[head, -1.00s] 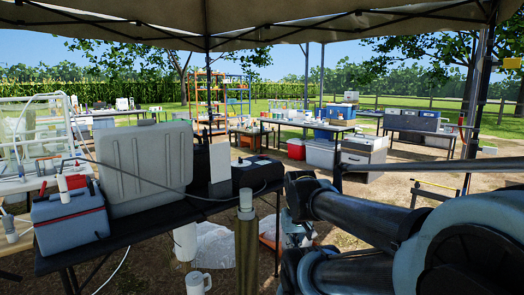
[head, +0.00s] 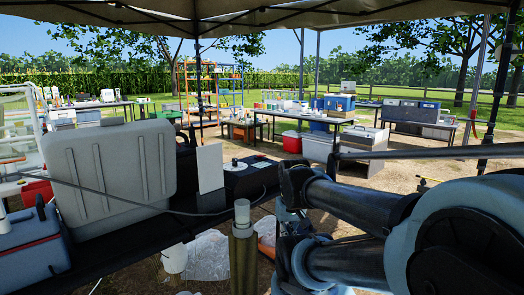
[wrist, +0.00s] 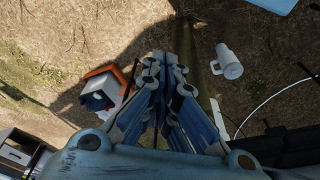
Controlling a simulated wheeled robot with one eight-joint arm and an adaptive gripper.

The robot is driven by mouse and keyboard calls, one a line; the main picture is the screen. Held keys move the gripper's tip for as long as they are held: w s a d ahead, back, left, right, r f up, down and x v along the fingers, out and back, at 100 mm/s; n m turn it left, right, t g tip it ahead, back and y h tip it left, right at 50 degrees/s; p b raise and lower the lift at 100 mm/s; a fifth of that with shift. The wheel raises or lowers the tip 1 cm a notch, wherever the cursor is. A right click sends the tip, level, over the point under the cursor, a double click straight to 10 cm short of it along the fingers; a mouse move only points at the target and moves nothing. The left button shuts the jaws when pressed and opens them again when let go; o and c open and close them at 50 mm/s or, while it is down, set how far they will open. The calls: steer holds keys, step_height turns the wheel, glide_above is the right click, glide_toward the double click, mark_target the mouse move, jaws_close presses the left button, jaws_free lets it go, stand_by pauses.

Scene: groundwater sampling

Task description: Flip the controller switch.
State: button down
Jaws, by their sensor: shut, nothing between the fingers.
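A black box (head: 250,176) stands at the right end of the black table in the head view. My gripper (wrist: 166,62) is shut and empty in the wrist view, pointing down over bare ground beside the table. The box does not show clearly in the wrist view. In the head view my arm stands to the right of the box, apart from it.
A grey case (head: 108,172) and a blue cooler (head: 30,240) stand on the black table (head: 140,240). A capped pipe (head: 243,245) rises before its edge. A white mug (wrist: 229,62) and an orange-and-white item (wrist: 100,88) lie below. Open ground lies beyond.

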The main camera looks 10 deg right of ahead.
steer(key=w+a+r+n+t+y, duration=0.15)
steer(key=w+r+n, duration=0.25)
steer(key=w+r, duration=1.6)
steer(key=w+d+r+n+t+y, duration=0.1)
steer(key=w+d+r, duration=0.1)
steer(key=w, duration=1.3)
steer(key=w+d+r+n+t+y, duration=0.1)
steer(key=w+r, duration=0.3)
steer(key=w, duration=1.2)
steer(key=shift+w+d+r+n, duration=0.25)
steer(key=shift+d+n, duration=0.25)
steer(key=shift+d, duration=0.1)
steer(key=shift+f+y, duration=0.1)
steer(key=shift+y, duration=0.15)
